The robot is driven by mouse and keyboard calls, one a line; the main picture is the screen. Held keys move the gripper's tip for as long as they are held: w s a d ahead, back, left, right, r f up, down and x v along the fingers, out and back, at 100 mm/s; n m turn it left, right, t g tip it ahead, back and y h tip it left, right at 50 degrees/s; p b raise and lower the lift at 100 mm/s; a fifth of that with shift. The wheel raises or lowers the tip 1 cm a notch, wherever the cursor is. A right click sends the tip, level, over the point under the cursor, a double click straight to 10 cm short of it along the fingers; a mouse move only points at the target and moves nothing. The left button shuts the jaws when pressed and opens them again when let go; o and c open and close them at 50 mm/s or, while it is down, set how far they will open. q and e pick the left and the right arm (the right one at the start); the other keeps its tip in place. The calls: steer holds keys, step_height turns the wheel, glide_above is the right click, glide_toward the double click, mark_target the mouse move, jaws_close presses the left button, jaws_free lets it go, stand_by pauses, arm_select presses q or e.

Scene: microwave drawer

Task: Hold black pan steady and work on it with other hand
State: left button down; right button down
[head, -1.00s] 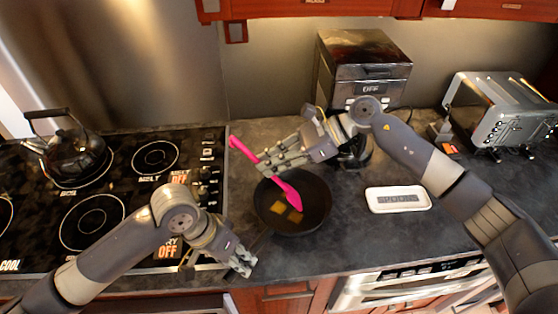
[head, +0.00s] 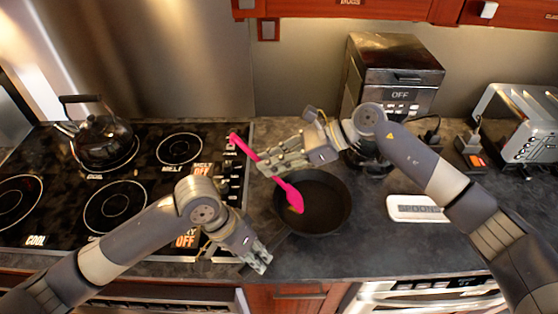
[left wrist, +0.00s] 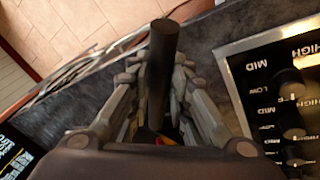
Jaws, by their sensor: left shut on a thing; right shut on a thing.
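The black pan (head: 325,208) sits on the dark counter just right of the stove. My left gripper (head: 262,262) is shut on the pan's handle, at the pan's lower left. In the left wrist view the dark handle (left wrist: 163,75) stands between the fingers. My right gripper (head: 270,166) is shut on a pink spatula (head: 291,198), above the pan's upper left rim. The spatula's head is inside the pan on its left side. A trace of yellow food (head: 293,209) shows at the spatula head; the rest of the pan floor looks bare.
A stove (head: 115,205) with a kettle (head: 100,138) lies to the left. A coffee machine (head: 392,75) stands behind my right arm. A white spoon rest (head: 415,208) lies right of the pan, and a toaster (head: 525,125) stands far right. The counter's front edge is close to the pan.

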mark_target(239, 138)
steer(key=shift+a, duration=0.9)
steer(key=shift+d+f, duration=0.15)
steer(key=shift+d, duration=4.3)
steer(key=shift+a, duration=4.55)
steer(key=shift+a+r, duration=0.5)
steer(key=shift+r, duration=1.05)
steer(key=shift+a+r, duration=0.45)
steer(key=shift+r, duration=1.05)
steer(key=shift+a+r, duration=0.5)
steer(key=shift+r, duration=1.05)
